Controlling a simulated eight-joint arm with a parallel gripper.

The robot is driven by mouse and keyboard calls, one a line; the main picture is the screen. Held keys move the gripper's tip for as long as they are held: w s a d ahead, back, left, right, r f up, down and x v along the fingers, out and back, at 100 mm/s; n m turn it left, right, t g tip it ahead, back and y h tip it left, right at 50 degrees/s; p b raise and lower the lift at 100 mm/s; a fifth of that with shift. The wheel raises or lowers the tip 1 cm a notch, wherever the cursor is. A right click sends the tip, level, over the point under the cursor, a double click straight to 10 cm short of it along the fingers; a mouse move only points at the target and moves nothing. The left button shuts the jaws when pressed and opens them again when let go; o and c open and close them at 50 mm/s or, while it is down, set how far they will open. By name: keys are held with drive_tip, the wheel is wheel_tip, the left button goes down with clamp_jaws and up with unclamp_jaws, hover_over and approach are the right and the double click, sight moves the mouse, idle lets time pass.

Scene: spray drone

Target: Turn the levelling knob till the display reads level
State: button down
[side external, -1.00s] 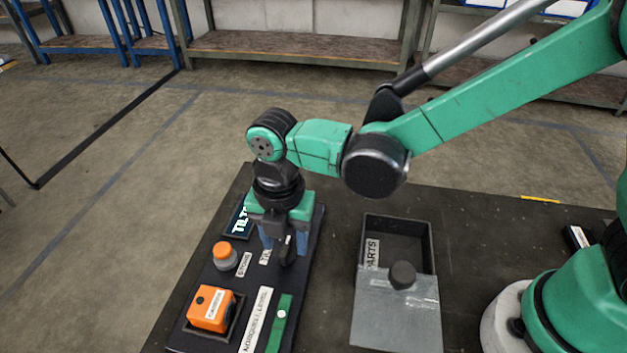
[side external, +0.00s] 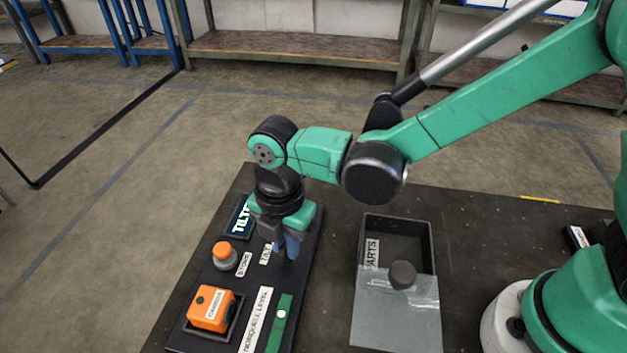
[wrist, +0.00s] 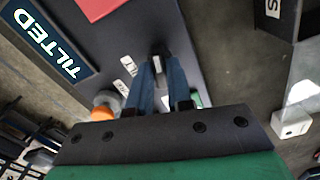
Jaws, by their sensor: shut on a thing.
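The display (side external: 239,217) on the dark panel (side external: 262,273) is partly covered by my wrist in the side view. In the wrist view the display (wrist: 45,42) reads TILTED. My gripper (side external: 288,252) points down at the panel. In the wrist view my gripper (wrist: 157,68) has its blue fingers shut on the levelling knob (wrist: 157,63), of which only a small dark part with a pale mark shows between the tips. The fingers hide the knob in the side view.
An orange button (side external: 223,252) and an orange box (side external: 211,309) sit on the panel left of my gripper. A green strip (side external: 279,321) with a pale spot lies nearer the front. A grey parts bin (side external: 395,315) with a dark-knobbed lid stands to the right.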

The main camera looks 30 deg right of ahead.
drive_tip(key=m, duration=0.2)
drive_tip(key=shift+m, duration=0.3)
drive_tip(key=c, duration=0.8)
unclamp_jaws()
drive_tip(key=shift+r, duration=2.85)
